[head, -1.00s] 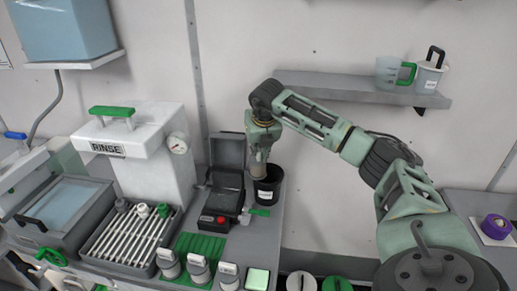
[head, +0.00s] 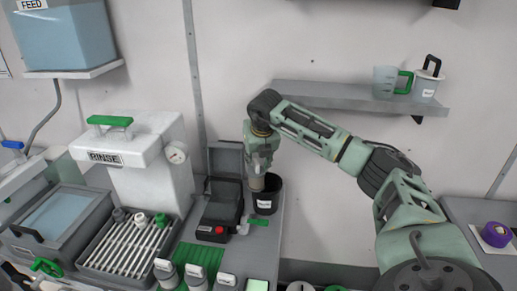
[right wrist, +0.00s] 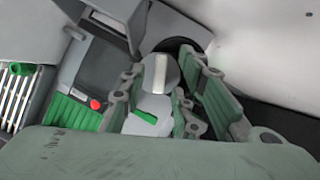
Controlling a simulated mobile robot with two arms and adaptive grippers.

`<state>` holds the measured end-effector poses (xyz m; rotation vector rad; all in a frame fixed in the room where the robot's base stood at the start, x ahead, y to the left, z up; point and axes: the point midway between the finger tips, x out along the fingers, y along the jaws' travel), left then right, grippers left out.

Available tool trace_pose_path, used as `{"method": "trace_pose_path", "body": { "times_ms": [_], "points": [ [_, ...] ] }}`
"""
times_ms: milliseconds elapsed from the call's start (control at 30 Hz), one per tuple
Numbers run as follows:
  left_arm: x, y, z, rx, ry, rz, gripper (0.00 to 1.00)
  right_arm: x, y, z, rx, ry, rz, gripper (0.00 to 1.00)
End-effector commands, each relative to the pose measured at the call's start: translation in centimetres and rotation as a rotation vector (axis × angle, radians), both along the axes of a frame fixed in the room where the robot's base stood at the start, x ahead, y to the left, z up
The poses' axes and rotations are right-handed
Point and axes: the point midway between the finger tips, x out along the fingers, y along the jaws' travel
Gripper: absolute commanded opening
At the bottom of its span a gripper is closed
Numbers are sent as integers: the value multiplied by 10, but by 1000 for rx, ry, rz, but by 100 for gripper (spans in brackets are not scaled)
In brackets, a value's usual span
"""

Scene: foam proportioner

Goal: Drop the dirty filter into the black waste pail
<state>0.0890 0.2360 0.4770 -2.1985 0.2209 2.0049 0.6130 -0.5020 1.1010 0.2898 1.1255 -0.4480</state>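The black waste pail (head: 267,201), with a white label, stands on the counter near the wall; its dark rim shows in the right wrist view (right wrist: 196,32). My right gripper (head: 259,163) points down over the pail's left side. It is shut on the dirty filter (head: 257,183), a dull grey-brown cylinder hanging upright, its lower end at the pail's mouth. In the right wrist view the filter's round grey top with a pale strip (right wrist: 160,74) sits between the fingers (right wrist: 158,88). How deep its lower end reaches is hidden.
An open dark case (head: 222,200) with a red button stands left of the pail. A green-handled valve (head: 262,222) is in front. Several labelled filters (head: 195,275) stand by a green rack. A wall shelf (head: 345,95) holds a jug (head: 385,80) and canister.

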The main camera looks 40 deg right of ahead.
Motion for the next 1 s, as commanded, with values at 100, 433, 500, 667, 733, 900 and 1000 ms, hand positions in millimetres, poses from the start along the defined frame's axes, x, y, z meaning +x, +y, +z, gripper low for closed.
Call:
{"method": "trace_pose_path", "body": {
  "times_ms": [100, 433, 500, 667, 733, 900, 1000],
  "points": [
    [0, -1, 0, -1, 0, 0, 0, -3, 2, 17, -1, -6, 1, 29],
    [-1, -2, -19, -2, 1, 0, 0, -30, 17, 84, 0, -6, 1, 29],
    [-1, -2, -21, -2, 1, 0, 0, -34, 19, 96, 0, -6, 1, 29],
    [-1, -2, -23, -2, 1, 1, 0, -40, 23, 111, 0, -2, 0, 29],
    [-1, -2, -24, -2, 1, 1, 0, -42, 24, 115, 0, -1, 0, 29],
    [-1, -1, -24, -2, 1, 1, 0, -43, 24, 117, 0, 0, 0, 29],
    [-1, -1, -23, -2, 1, 1, 0, -43, 24, 117, 0, 0, 0, 29]
  ]
}}
